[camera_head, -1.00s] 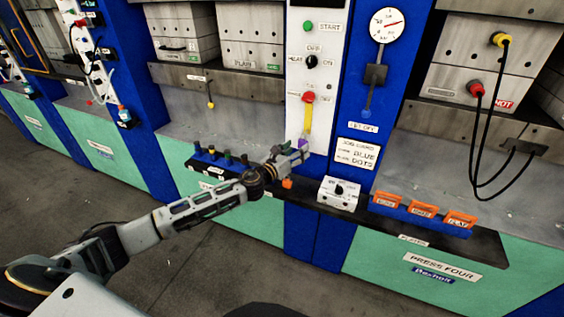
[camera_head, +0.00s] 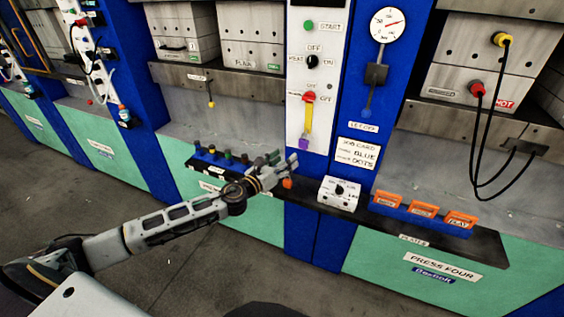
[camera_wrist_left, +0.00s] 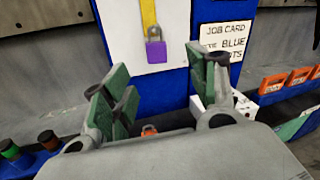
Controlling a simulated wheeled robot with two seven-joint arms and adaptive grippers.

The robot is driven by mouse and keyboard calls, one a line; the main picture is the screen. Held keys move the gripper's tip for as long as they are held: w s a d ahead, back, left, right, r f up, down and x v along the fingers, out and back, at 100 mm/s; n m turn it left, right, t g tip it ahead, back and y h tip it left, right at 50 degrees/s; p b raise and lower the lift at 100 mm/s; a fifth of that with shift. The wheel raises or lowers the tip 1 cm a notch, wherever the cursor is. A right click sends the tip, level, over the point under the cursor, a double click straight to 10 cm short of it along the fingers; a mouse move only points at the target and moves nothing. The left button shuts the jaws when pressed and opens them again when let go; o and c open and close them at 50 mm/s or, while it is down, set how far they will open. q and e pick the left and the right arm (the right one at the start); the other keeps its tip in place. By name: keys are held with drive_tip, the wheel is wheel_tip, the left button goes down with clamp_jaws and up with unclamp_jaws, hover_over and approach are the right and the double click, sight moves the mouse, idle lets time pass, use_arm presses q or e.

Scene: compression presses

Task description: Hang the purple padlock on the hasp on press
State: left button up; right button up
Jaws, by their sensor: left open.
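The purple padlock (camera_head: 303,144) hangs at the lower end of the yellow hasp (camera_head: 308,118), below the red rotary switch (camera_head: 309,97) on the white press panel. In the left wrist view the padlock (camera_wrist_left: 154,52) hangs upright, its grey shackle at the hasp's (camera_wrist_left: 148,14) lower end. My left gripper (camera_head: 284,160) is just below and left of the padlock, over the shelf. In the left wrist view its green-padded fingers (camera_wrist_left: 165,92) are spread apart with nothing between them, apart from the padlock. My right gripper is not in view.
The dark shelf (camera_head: 485,243) below holds a white box with a knob (camera_head: 339,193), orange plates in a blue rack (camera_head: 422,211) and a rack of pegs (camera_head: 219,156). A small orange object (camera_head: 287,183) sits under the left gripper. Black cables (camera_head: 496,130) hang at right.

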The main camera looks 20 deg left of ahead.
use_arm(q)
drive_tip(key=shift+s+a, duration=0.1)
drive_tip(key=shift+s, duration=0.2)
idle(0.5)
